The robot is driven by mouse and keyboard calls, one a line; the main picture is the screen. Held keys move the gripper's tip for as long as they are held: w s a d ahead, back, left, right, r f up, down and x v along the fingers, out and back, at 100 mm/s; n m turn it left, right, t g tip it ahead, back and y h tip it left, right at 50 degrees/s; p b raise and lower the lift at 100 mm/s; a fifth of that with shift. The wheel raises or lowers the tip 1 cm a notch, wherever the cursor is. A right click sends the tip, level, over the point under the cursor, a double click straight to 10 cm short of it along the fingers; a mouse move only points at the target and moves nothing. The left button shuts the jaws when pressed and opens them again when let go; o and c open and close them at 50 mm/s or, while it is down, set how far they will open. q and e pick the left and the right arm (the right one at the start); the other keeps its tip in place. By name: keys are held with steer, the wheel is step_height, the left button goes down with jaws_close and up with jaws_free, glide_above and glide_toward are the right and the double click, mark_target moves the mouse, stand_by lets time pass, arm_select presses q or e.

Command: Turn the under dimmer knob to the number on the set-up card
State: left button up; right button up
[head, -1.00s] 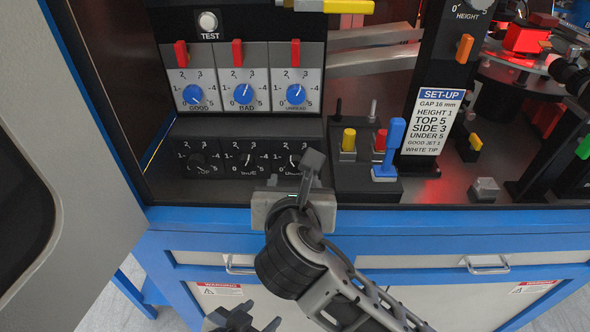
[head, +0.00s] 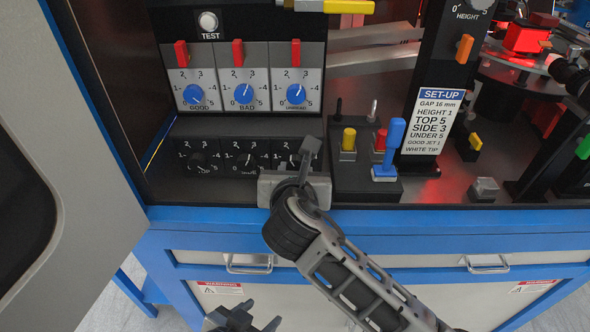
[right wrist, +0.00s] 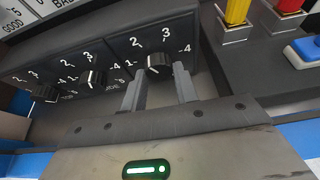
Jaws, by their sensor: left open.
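The under dimmer knob (right wrist: 159,63) is the rightmost of three black knobs on a dark panel. In the right wrist view it stands between numbers 1, 2, 3 and 4; its pointer direction is hard to tell. My right gripper (head: 309,160) is in front of it, covering much of it in the head view. In the right wrist view its fingers (right wrist: 160,80) are apart, one on either side of the knob's lower part, with gaps showing. The set-up card (head: 430,122) reads UNDER 5. My left gripper (head: 243,320) is open and empty at the bottom of the head view.
The side knob (head: 246,160) and top knob (head: 197,160) sit left of the under knob. Blue dials (head: 243,93) are above. Just right stand a yellow switch (head: 348,140), a red switch (head: 380,139) and a blue lever (head: 394,135). A grey door (head: 95,130) is at left.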

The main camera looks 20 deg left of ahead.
steer(key=shift+d+m+y, duration=0.15)
steer(key=shift+m+y, duration=0.65)
steer(key=shift+m, duration=0.4)
steer(key=shift+f+m+y, duration=0.1)
steer(key=shift+m+y, duration=0.6)
steer(key=shift+m, duration=0.4)
steer(key=shift+g, duration=0.3)
steer(key=o, duration=1)
steer(key=shift+d, duration=0.1)
steer(key=v, duration=1.6)
steer(key=shift+f+b, duration=0.15)
steer(key=shift+b, duration=0.15)
